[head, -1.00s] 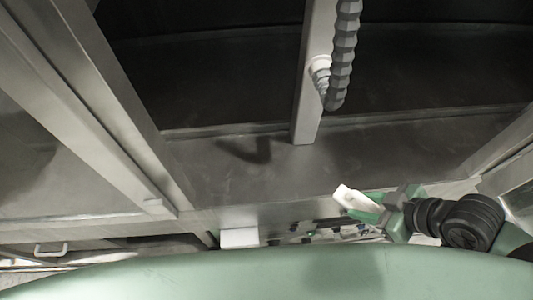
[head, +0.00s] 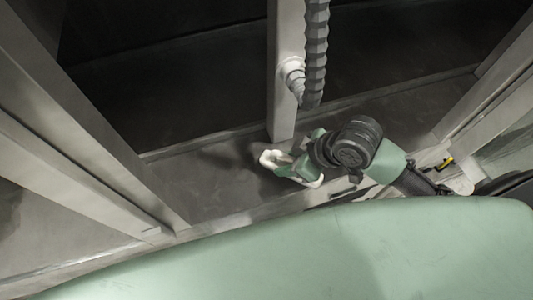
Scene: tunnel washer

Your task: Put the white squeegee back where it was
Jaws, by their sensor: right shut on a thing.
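The white squeegee (head: 269,158) is in my right gripper (head: 288,167), near the middle of the head view. One white end sticks out past the green fingers on the left, and a white part shows below them at the right. The fingers are shut on it and hide its middle. It is over the grey ledge at the foot of the upright post; I cannot tell whether it touches the ledge. My left gripper is not in view.
A pale upright post (head: 282,80) with a grey ribbed hose (head: 315,60) stands just behind my right gripper. Dark openings lie on both sides of it. Metal frame beams (head: 85,120) run down the left. The ledge (head: 205,185) left of the gripper is clear.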

